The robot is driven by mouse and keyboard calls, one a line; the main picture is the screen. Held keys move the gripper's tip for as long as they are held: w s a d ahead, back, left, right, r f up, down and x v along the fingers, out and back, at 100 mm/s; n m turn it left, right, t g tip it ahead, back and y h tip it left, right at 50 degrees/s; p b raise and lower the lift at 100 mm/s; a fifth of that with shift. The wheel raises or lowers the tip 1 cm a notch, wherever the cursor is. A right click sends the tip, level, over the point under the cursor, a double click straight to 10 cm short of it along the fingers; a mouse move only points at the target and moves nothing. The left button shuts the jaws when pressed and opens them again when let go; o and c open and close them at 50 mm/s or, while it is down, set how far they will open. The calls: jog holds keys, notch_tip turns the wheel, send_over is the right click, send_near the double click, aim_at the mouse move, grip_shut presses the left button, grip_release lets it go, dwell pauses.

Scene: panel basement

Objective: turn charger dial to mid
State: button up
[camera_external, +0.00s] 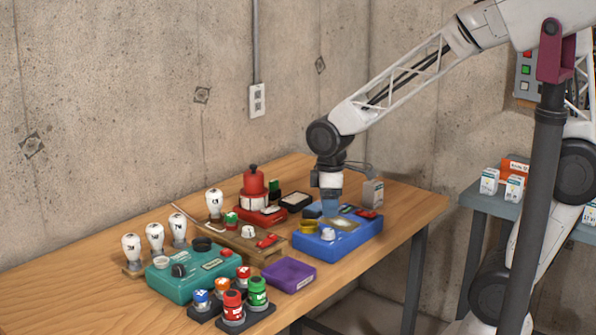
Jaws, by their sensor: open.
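A blue box-shaped device (345,246) sits on the right part of the wooden table, with a white knob (328,234) on its front left and a yellow round part (308,227) at its left end. A teal device (198,288) with a black dial (179,270) sits at the front left. I cannot tell from labels which one is the charger. My gripper (330,210) is open and points down over the back of the blue device, behind the white knob. Its fingertips are small, and I cannot tell whether they touch anything.
Several coloured jars (232,304) stand at the front edge. White bulbs (155,238) stand at the left. A red pot-like item (254,187) stands behind. A grey box (373,193) is right of my gripper. Bare wood lies at the far left.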

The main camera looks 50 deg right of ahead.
aim_at(329, 231)
jog(key=shift+f, duration=3.45)
jog(key=c, duration=0.9)
